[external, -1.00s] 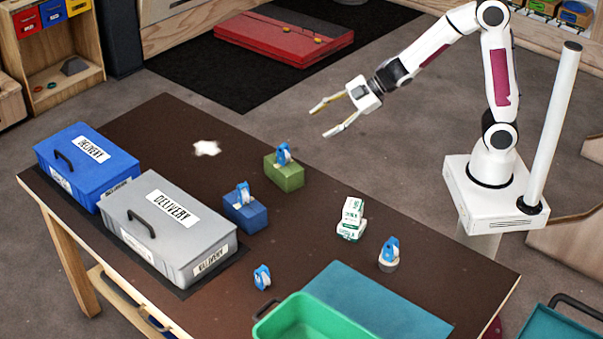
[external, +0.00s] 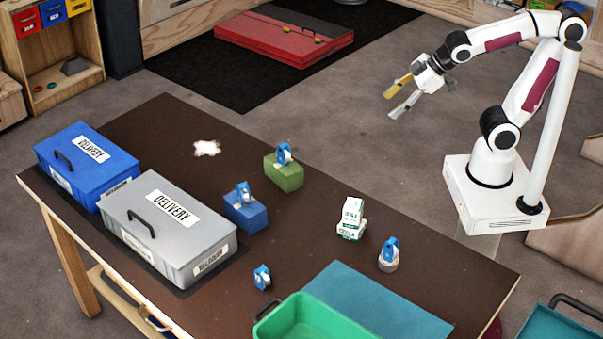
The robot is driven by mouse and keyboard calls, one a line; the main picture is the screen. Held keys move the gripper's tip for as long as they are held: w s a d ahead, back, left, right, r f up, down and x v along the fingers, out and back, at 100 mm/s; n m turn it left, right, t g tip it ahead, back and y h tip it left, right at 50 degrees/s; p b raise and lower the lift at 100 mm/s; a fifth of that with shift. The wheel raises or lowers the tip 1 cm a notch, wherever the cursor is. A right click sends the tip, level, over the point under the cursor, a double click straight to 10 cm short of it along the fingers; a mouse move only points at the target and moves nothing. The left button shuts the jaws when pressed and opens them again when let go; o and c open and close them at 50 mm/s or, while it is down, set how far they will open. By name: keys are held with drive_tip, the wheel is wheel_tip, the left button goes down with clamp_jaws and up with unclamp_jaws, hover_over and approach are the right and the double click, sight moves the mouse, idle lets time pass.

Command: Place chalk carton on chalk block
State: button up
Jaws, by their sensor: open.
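The chalk carton (external: 353,209), white with green print, sits at the right part of the table. It appears to rest on top of the chalk block (external: 350,232), a white piece with green markings, slightly offset from it. The seam between the two is small and hard to make out. My gripper (external: 391,106) is open and empty, up in the air behind the table's back right edge, well apart from the stack.
Blue pulleys stand on a green block (external: 285,177), a blue block (external: 245,216) and a grey round base (external: 388,265). Another pulley (external: 262,277) stands on the table (external: 190,308). Grey (external: 190,265) and blue (external: 110,180) boxes stand left, a green bin (external: 310,322) in front.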

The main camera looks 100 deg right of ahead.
drive_tip(key=s+a+g+y, duration=0.1)
drive_tip(key=s+a, duration=0.2)
drive_tip(key=s, duration=0.2)
drive_tip(key=s+a+f+m+y, duration=0.1)
drive_tip(key=s+a, duration=0.2)
drive_tip(key=s, duration=0.3)
drive_tip(key=shift+a+g, duration=0.15)
drive_tip(key=shift+g, duration=0.25)
idle(0.5)
